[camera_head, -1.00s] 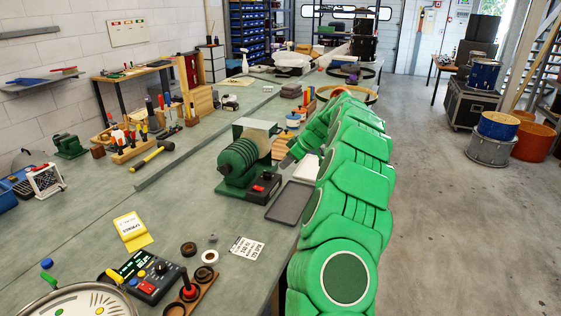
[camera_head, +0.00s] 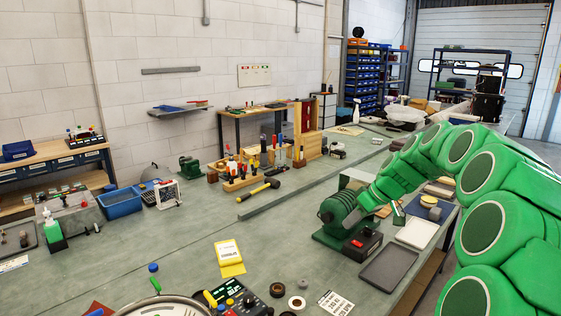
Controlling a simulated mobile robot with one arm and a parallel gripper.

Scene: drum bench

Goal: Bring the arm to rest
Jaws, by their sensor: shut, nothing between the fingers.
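My green arm (camera_head: 484,222) fills the right side of the head view. It rises from the lower right, arches back over the bench edge and bends down to the left. Its end, my gripper (camera_head: 353,217), is a small grey shape close beside the green ribbed machine (camera_head: 338,208). Its fingers look shut and empty. I cannot tell whether they touch the machine.
A dark tray (camera_head: 389,265) and a pale tray (camera_head: 417,232) lie near the bench edge by the arm. A black-handled hammer (camera_head: 258,190), tool racks and a yellow notepad (camera_head: 229,253) are on the bench. Bare bench (camera_head: 170,243) lies at left.

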